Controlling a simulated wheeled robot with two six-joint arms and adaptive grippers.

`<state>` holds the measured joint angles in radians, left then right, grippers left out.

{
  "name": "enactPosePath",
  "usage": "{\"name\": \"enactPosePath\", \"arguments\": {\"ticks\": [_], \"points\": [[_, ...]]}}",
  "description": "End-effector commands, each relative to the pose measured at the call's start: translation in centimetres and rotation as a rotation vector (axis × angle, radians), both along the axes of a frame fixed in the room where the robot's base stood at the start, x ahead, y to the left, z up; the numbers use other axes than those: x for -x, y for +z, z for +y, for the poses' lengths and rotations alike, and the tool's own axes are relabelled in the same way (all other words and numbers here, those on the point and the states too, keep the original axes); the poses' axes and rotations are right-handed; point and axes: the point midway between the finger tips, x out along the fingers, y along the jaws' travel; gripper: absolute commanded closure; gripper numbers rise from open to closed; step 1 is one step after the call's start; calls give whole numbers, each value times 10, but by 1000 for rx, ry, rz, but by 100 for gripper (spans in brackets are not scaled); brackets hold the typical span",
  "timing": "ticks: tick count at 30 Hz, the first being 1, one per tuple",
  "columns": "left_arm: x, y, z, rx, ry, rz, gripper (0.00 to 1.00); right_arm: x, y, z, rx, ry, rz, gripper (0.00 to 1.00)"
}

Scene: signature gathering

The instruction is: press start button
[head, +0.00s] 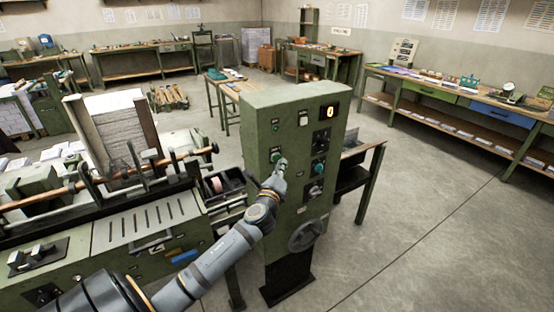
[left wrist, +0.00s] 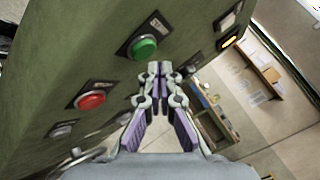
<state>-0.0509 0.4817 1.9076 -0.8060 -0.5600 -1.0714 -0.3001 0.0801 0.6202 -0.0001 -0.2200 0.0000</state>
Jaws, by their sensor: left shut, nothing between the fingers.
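The green start button (left wrist: 145,47) sits in a dark square plate on the control cabinet (head: 257,120). It also shows in the head view (head: 275,154), just left of my fingertips. My left gripper (head: 283,164) is shut and empty in front of the panel. In the left wrist view its closed fingertips (left wrist: 159,68) are just right of and below the green button. I cannot tell for sure whether they touch the panel, but they are not over the button. A red button (left wrist: 92,100) is further left in that view. My right gripper is not in view.
The cabinet has a lit display (head: 331,110), several knobs and a handwheel (head: 305,236). A long green machine (head: 150,225) stands at the left. A workbench (head: 455,98) runs along the right. The floor (head: 430,220) right of the cabinet is clear.

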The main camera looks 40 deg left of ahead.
Motion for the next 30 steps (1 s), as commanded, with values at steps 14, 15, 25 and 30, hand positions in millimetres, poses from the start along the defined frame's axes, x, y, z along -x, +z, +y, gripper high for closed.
{"name": "enactPosePath", "arguments": {"ticks": [14, 15, 25, 30], "points": [[-3, 0, 8, 0, 0, 0, 100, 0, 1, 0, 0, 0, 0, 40], [-3, 0, 8, 0, 0, 0, 100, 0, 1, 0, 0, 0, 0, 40], [-4, 0, 9, 0, 0, 0, 100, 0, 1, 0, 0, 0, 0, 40], [-4, 0, 10, 0, 0, 0, 100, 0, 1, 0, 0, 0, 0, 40]]}}
